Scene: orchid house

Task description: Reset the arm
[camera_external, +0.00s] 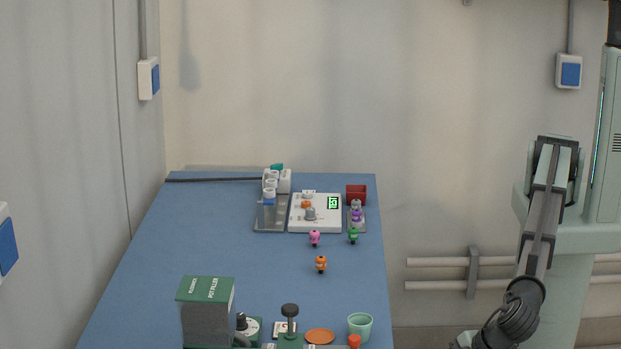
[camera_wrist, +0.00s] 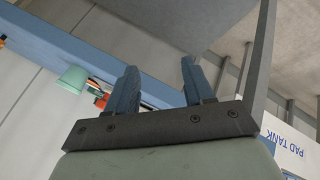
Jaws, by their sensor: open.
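My gripper (camera_wrist: 160,85) shows in the wrist view with its two dark blue-grey fingers apart and nothing between them. Past the fingers are the grey floor and the side of the blue table. In the external view my arm hangs down at the right, beyond the table's right edge. The gripper itself is not clearly visible there, as the arm runs out at the bottom edge of the picture. The blue table (camera_external: 200,255) stands left of the arm, with a clear gap between them.
A green cup (camera_external: 360,325) stands at the table's near right corner and also shows in the wrist view (camera_wrist: 74,79). A green-topped box (camera_external: 207,315) stands near front. Small figures (camera_external: 320,264) and a white device (camera_external: 315,222) stand farther back. Wall pipes (camera_external: 435,285) run behind the arm.

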